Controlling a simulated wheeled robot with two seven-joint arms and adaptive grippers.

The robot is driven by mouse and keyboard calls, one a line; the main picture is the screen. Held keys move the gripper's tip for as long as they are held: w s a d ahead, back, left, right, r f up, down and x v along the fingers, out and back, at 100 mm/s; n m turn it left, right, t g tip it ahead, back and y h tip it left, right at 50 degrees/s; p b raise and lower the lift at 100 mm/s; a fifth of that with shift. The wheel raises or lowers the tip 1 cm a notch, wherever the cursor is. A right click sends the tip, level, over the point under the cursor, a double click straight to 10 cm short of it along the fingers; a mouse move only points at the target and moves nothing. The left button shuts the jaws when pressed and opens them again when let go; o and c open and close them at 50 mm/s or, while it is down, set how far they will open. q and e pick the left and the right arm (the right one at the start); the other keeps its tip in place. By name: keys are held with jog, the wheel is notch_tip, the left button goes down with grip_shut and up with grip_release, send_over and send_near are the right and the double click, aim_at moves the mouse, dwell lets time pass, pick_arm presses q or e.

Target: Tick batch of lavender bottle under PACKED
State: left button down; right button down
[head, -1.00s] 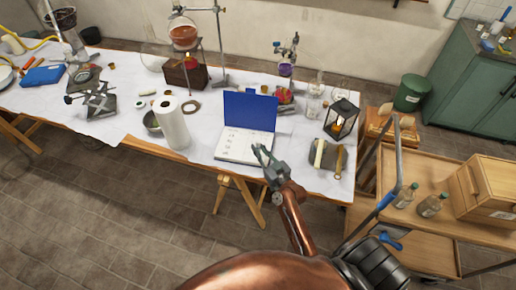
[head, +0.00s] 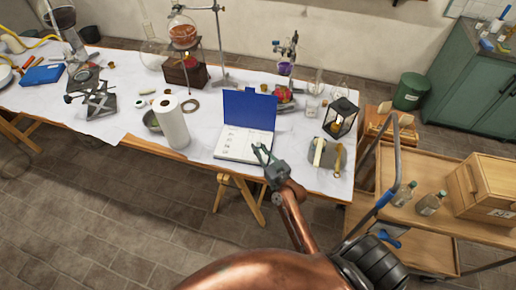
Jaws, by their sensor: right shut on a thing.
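An open book with a blue cover (head: 250,108) and white pages (head: 238,146) lies near the table's front edge. The pages carry small marks in rows, too small to read. My right gripper (head: 262,154) is at the book's right front corner, its fingers over or beside the page. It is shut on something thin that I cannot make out. Two small bottles (head: 430,203) stand on the wooden cart at the right; their labels are too small to read. My left gripper is out of view.
A paper towel roll (head: 171,122) stands left of the book. The cart (head: 400,222) carries a wooden box (head: 485,188).

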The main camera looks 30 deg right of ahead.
jog(key=shift+w+d+p, duration=0.15)
jog(key=shift+d+p, duration=0.35)
jog(key=shift+d, duration=0.25)
dwell(1.5)
jog(key=shift+r, duration=0.1)
notch_tip(320, 180, up, 6)
jog(key=p, duration=0.5)
jog(key=shift+p, duration=0.35)
dwell(0.3)
